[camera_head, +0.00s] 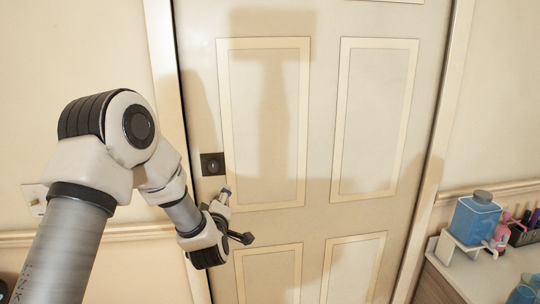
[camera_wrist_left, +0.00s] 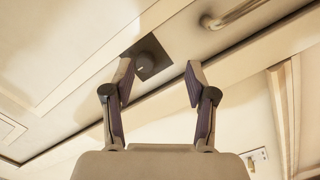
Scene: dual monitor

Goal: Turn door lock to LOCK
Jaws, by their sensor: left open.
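The door lock (camera_head: 213,164) is a dark square plate with a round knob, on the left edge of the pale panelled door (camera_head: 322,120). My left gripper (camera_head: 237,214) is just below and right of it in the head view, open and empty. In the left wrist view the lock's knob (camera_wrist_left: 145,61) shows between the open fingers (camera_wrist_left: 160,66), closer to the left finger. The fingers appear apart from the knob. The knob's exact turn and any LOCK marking are too small to read. My right gripper is in neither view.
A metal handle (camera_wrist_left: 238,12) sticks out from the door near the lock in the left wrist view. A light switch (camera_head: 34,198) is on the wall at left. At right, a counter (camera_head: 490,275) holds a blue container (camera_head: 475,218) and small items.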

